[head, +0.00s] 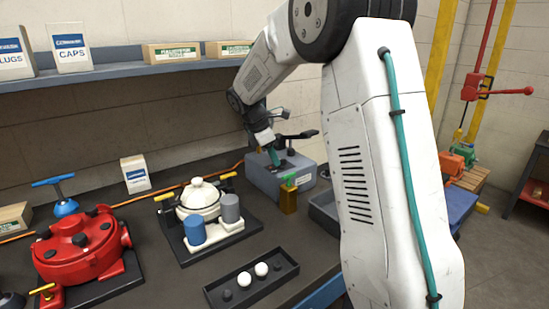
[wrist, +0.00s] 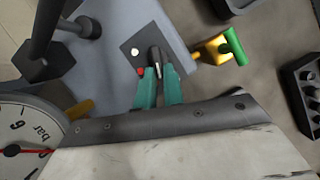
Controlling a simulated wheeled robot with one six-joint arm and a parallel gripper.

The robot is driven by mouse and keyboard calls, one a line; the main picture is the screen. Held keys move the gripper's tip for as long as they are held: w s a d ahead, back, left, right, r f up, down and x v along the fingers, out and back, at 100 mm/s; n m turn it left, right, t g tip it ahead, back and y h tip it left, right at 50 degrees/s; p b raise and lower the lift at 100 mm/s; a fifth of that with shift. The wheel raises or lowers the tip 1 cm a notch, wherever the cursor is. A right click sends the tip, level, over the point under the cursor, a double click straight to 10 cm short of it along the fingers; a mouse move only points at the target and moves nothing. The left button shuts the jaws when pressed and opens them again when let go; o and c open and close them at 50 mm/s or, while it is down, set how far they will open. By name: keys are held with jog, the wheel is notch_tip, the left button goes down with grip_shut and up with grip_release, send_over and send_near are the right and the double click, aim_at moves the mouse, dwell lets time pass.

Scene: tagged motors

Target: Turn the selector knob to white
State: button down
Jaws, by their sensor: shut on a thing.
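The selector knob (wrist: 155,56) is a dark bar with a pale pointer line, on a dark plate on the grey box (wrist: 115,25). A white dot (wrist: 135,51) and a red dot (wrist: 141,72) lie on the plate to the left of the knob. My gripper (wrist: 158,78) has teal fingers and is shut on the knob, one finger each side. In the head view my gripper (head: 273,157) reaches down onto the top of the grey box (head: 267,182). The knob is too small to make out there.
A yellow valve with a green handle (wrist: 232,46) stands close beside the box. A pressure gauge (wrist: 25,140) and a dark lever (wrist: 45,45) are near my gripper. A white-lidded pot (head: 200,197), a red motor (head: 80,250) and a black tray (head: 252,280) stand on the bench.

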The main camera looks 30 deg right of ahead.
jog(key=m, duration=0.2)
jog(key=m+g+y, duration=0.1)
jog(key=w+m, duration=0.1)
jog(key=m, duration=0.1)
jog(key=shift+w+d+m+g, duration=0.1)
jog(key=shift+d+m+g, duration=0.2)
jog(key=shift+d, duration=0.05)
jog(key=m, duration=0.1)
jog(key=m+y, duration=0.1)
jog(key=m, duration=0.1)
jog(key=d+m+g+y, duration=0.1)
jog(key=m, duration=0.1)
jog(key=shift+w, duration=0.25)
jog(key=m+y, duration=0.1)
jog(key=m, duration=0.1)
jog(key=d+m+y, duration=0.1)
jog(key=m, duration=0.1)
jog(key=shift+m, duration=0.4)
jog(key=shift+s+d+m+y, duration=0.1)
jog(key=shift+d+m+y, duration=0.2)
jog(key=shift+m, duration=0.65)
jog(key=shift+d+m+y, duration=0.15)
jog(key=shift+m+y, duration=0.25)
jog(key=shift+m, duration=0.55)
jog(key=c, duration=1.5)
grip_release()
jog(key=shift+r, duration=0.1)
